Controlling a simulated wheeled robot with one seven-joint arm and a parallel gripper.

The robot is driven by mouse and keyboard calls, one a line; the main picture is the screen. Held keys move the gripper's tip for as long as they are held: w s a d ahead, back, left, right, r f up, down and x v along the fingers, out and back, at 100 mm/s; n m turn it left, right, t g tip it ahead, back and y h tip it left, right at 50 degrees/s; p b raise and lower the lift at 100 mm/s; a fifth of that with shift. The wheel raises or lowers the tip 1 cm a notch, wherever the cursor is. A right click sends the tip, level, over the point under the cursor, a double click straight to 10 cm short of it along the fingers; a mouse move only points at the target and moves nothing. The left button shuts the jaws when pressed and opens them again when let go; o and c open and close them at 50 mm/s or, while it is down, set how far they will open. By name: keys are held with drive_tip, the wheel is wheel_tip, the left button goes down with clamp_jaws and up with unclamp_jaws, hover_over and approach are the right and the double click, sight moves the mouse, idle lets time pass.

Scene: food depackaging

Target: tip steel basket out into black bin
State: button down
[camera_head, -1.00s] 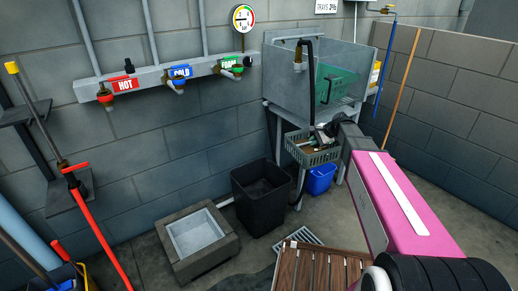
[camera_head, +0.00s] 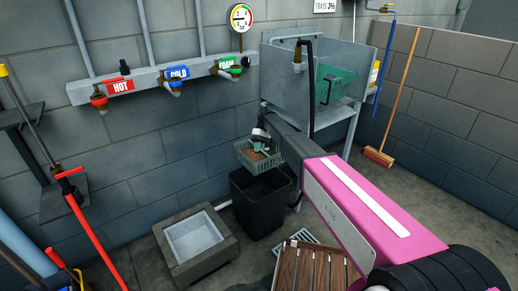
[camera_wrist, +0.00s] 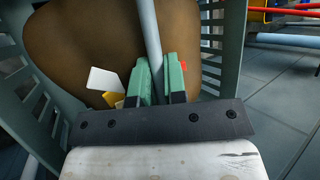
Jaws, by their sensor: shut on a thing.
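The basket (camera_head: 247,164), grey-green with slotted walls, hangs roughly level above the black bin (camera_head: 259,208), a little toward its back. My gripper (camera_head: 264,139) is over the basket. In the wrist view my gripper's green fingers (camera_wrist: 158,76) are shut on the grey bar of the basket's handle (camera_wrist: 148,30). The basket's slotted wall (camera_wrist: 229,45) surrounds a brown mass (camera_wrist: 85,45) with white and yellow scraps and a small red bit. The black bin stands upright on the floor; its inside is mostly hidden by the basket and my arm.
A concrete floor basin (camera_head: 197,240) stands left of the bin. A steel sink (camera_head: 310,85) with a green crate (camera_head: 328,84) is behind my arm. A slatted wooden board (camera_head: 308,268) lies in front. Wall taps (camera_head: 170,80) are above left.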

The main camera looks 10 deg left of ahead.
sight(262, 157)
drive_tip(key=shift+s+d+n+t+y, duration=0.2)
drive_tip(key=shift+s+n+t+y, duration=0.15)
drive_tip(key=shift+t+y, duration=0.2)
drive_tip(key=shift+s+d+n+t+y, duration=0.25)
drive_tip(key=shift+d+t+y, duration=0.05)
drive_tip(key=shift+t+y, duration=0.4)
drive_tip(key=t+y, duration=0.1)
drive_tip(key=n+t+y, duration=0.1)
drive_tip(key=y, duration=0.1)
drive_tip(key=s+d+t+y, duration=0.1)
drive_tip(key=shift+f+n+t+y, duration=0.3)
drive_tip(key=shift+n+t+y, duration=0.05)
drive_tip(key=shift+n, duration=0.05)
drive_tip(key=shift+d+f+n+t+y, duration=0.1)
drive_tip(key=shift+f+n+t+y, duration=0.15)
drive_tip(key=shift+t+y, duration=0.25)
drive_tip(key=shift+d+f+n+t+y, duration=0.15)
drive_tip(key=shift+n+t+y, duration=0.15)
drive_tip(key=shift+y, duration=0.4)
drive_tip(key=y, duration=0.1)
drive_tip(key=f+n+t+y, duration=0.1)
drive_tip(key=y, duration=0.1)
drive_tip(key=shift+t, duration=0.3)
drive_tip(key=n+y, duration=0.1)
drive_tip(key=f+n+t+y, duration=0.1)
drive_tip(key=y, duration=0.1)
drive_tip(key=shift+f+n+t+y, duration=0.15)
drive_tip(key=shift+n+t+y, duration=0.25)
drive_tip(key=shift+y, duration=0.5)
